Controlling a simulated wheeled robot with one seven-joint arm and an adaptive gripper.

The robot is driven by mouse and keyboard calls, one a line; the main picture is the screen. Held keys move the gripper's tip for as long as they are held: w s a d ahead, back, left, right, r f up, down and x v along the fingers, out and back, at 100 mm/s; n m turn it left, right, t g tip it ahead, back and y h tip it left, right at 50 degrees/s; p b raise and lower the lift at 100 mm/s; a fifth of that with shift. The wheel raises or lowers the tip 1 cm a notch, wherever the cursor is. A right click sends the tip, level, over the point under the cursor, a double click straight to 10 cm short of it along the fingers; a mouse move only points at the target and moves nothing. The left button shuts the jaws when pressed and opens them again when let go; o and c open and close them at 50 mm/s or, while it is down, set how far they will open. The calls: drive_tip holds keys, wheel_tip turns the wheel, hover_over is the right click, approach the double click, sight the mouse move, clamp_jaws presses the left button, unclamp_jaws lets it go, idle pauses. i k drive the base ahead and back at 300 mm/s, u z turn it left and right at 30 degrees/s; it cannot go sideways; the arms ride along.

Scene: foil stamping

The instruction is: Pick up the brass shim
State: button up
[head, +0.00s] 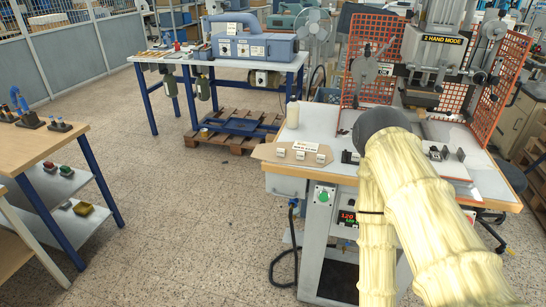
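I cannot make out the brass shim in the head view; it is hidden or too small to tell. My arm, in a pale cream cover, reaches up over the stamping press table (320,120) at the right. Its dark rounded joint covers part of the table top. My gripper does not show, so I cannot tell what it is near.
The press (440,60) stands on the table between orange mesh guards (500,85). A tan board (268,152) with small white labelled pieces lies at the front left. A blue-legged bench (310,60) stands behind, a wooden bench (40,145) at left. Open floor lies between.

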sight(300, 155)
drive_tip(key=u, duration=1.75)
drive_tip(key=i, duration=1.4)
drive_tip(key=z, duration=2.35)
